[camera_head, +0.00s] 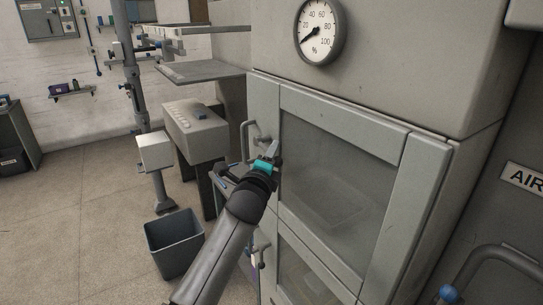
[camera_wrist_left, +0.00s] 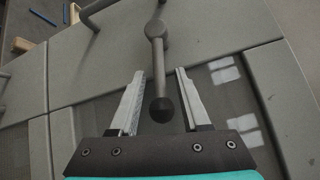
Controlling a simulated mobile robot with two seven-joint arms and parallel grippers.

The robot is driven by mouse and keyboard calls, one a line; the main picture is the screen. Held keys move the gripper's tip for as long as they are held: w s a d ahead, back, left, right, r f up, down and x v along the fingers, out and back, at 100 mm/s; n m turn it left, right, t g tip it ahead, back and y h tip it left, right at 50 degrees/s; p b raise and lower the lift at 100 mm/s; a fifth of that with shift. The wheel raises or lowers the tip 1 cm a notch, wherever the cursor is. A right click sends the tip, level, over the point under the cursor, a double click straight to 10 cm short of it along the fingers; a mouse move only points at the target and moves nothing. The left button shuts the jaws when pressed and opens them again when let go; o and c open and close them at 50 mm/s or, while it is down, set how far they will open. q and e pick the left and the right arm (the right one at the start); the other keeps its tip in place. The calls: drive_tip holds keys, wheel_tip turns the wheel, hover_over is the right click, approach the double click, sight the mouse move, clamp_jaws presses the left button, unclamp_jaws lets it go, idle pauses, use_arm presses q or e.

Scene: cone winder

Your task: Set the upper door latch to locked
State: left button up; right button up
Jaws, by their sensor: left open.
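The upper door latch (camera_wrist_left: 158,60) is a grey lever with a round pivot and a dark ball knob. In the left wrist view the lever runs from the pivot at the top down to the knob, which lies between my fingers. My left gripper (camera_wrist_left: 160,73) is open around the lever, with gaps on both sides. In the head view my left gripper (camera_head: 272,150) is at the left edge of the upper door (camera_head: 340,165) and hides most of the latch. My right gripper is not in view.
A bar handle (camera_head: 244,143) stands just left of the latch. A lower door with its own latch (camera_head: 261,251) is below. A round gauge (camera_head: 319,31) is above the door. A grey bin (camera_head: 174,247) stands on the floor at left.

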use_arm(q)
clamp_jaws()
idle(0.3)
drive_tip(key=shift+d+f, duration=0.1)
idle(1.0)
